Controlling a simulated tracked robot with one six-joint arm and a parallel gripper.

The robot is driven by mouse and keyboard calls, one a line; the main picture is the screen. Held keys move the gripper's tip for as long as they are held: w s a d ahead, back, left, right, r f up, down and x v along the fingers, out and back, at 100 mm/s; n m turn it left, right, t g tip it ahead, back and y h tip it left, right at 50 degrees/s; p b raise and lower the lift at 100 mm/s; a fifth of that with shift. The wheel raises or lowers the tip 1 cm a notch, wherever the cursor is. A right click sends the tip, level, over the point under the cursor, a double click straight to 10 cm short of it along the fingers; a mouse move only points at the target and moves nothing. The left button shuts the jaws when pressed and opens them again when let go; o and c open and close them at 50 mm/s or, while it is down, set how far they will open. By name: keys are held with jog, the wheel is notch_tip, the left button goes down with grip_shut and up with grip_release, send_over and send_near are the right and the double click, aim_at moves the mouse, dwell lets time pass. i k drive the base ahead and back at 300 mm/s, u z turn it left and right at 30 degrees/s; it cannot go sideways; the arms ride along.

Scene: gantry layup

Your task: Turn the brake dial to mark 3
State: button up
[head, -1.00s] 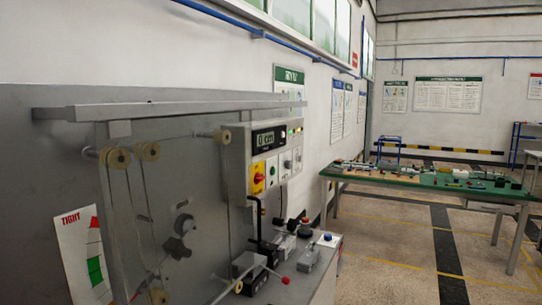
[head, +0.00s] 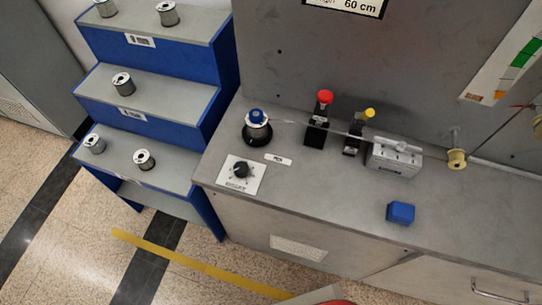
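The brake dial (head: 241,170) is a small black knob on a white square plate (head: 228,183) with printing around it. It sits near the left front corner of the grey bench top (head: 330,205) in the head view. The marks on the plate are too small to read, so I cannot tell which one the dial points at. My gripper is not in view.
A red-topped clamp (head: 320,120), a yellow-topped one (head: 358,133), a grey slotted block (head: 394,158) and a blue block (head: 400,212) are further right. Blue stepped shelves (head: 165,120) with several spools stand left.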

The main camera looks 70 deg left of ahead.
aim_at(241, 168)
jog(key=u, duration=3.05)
